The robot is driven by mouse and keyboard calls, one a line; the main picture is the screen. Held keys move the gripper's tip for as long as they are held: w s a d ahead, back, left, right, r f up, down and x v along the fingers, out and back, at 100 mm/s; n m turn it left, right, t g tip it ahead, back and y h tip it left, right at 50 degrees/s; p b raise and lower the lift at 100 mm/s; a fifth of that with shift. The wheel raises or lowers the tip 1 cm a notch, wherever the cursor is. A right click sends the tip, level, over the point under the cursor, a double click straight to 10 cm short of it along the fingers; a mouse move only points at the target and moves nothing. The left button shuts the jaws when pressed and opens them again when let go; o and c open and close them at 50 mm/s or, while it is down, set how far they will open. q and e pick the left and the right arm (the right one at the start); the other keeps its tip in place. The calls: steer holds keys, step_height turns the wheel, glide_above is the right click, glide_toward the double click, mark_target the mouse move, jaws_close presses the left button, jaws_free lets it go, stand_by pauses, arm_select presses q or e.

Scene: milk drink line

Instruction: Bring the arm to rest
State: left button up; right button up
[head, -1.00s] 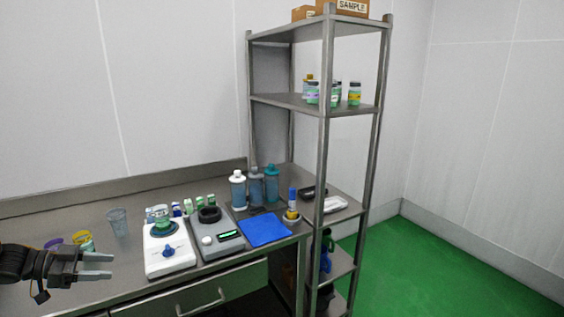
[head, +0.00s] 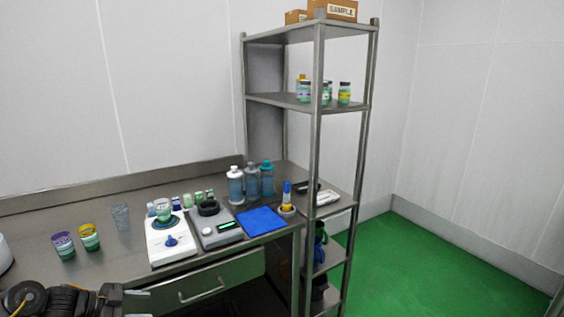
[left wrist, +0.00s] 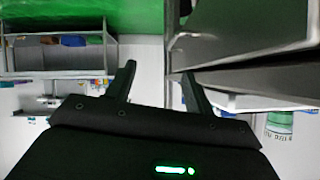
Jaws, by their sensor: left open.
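My left gripper (head: 137,301) is at the bottom left of the head view, low and in front of the bench's front edge. In the left wrist view its two fingers (left wrist: 158,85) stand apart with nothing between them. The steel bench (head: 110,258) is behind it in the head view. My right gripper is in neither view.
Bottles stand behind. A steel shelf (head: 317,150) rises at right. Green floor (head: 400,265) is open.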

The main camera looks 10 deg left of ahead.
arm_select(q)
steer(key=s+d+f+n+t+y, duration=0.1)
steer(key=s+d+f+y, duration=0.15)
steer(key=d+f, duration=0.45)
steer(key=s+d+f+n+t+y, duration=0.15)
steer(key=s+d+f, duration=0.25)
steer(key=d, duration=0.5)
steer(key=s+d+r+n+g+y, duration=0.1)
steer(key=s+d+n+g+y, duration=0.2)
steer(key=s, duration=0.9)
steer(key=s+d+n+g+y, duration=0.15)
steer(key=s+n+g, duration=0.3)
steer(key=s, duration=0.75)
steer(key=s+f+x, duration=0.1)
steer(key=s+x, duration=0.2)
steer(key=x, duration=0.9)
steer(key=s+a+x, duration=0.1)
steer(key=s+x, duration=0.1)
steer(key=x, duration=0.9)
steer(key=s+a+f+g, duration=0.1)
steer(key=s+a+f, duration=0.1)
steer(key=s+f, duration=1.6)
steer(key=shift+a+f+g, duration=0.2)
steer(key=shift+a+g, duration=0.1)
steer(key=shift+a, duration=0.1)
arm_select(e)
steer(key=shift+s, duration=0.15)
